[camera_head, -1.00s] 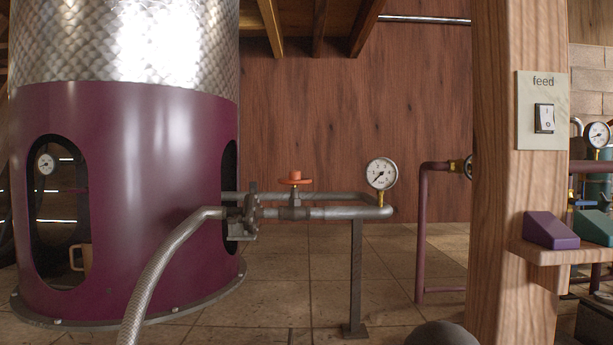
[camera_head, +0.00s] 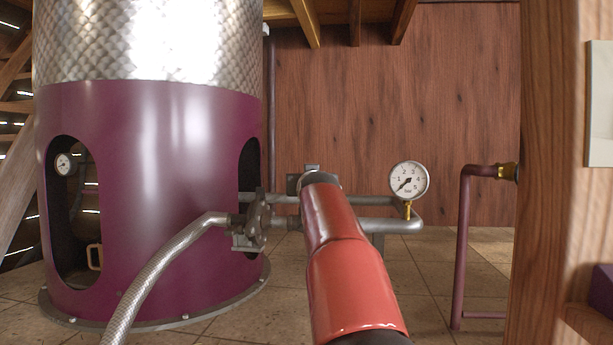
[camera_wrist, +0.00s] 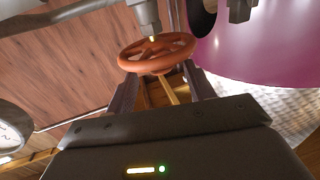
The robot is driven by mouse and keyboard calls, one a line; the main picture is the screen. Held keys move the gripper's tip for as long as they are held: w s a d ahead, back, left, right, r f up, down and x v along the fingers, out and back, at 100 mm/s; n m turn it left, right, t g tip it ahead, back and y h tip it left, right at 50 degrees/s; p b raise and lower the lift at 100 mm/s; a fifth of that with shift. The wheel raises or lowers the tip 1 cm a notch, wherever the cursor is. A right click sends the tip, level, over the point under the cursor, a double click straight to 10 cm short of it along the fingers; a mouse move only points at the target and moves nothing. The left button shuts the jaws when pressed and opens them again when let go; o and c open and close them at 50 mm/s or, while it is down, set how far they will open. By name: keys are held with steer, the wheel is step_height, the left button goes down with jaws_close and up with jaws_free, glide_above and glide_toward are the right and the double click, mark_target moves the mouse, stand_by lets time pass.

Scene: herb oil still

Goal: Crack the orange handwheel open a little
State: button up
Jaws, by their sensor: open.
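The orange handwheel (camera_wrist: 157,54) shows in the wrist view, a spoked ring on a grey valve stem (camera_wrist: 147,18). My gripper (camera_wrist: 160,76) is open, with one dark finger toward each side of the wheel's rim. The wheel lies at the fingertips, between them or just beyond; I cannot tell whether either finger touches it. In the head view my red arm reaches toward the valve on the grey pipe (camera_head: 388,226) and hides the handwheel.
A pressure gauge (camera_head: 409,179) stands on the pipe, right of my arm; its needle points low. The purple still (camera_head: 175,200) and a braided hose (camera_head: 160,268) are to the left. A wooden post (camera_head: 548,180) stands at the right, near a purple pipe (camera_head: 462,245).

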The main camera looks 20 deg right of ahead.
steer(key=shift+x, duration=1.3)
steer(key=shift+s, duration=0.1)
steer(key=c, duration=1)
steer(key=shift+o, duration=0.2)
steer(key=shift+d+n+y, duration=0.25)
steer(key=shift+n+y, duration=0.05)
steer(key=shift+y, duration=0.1)
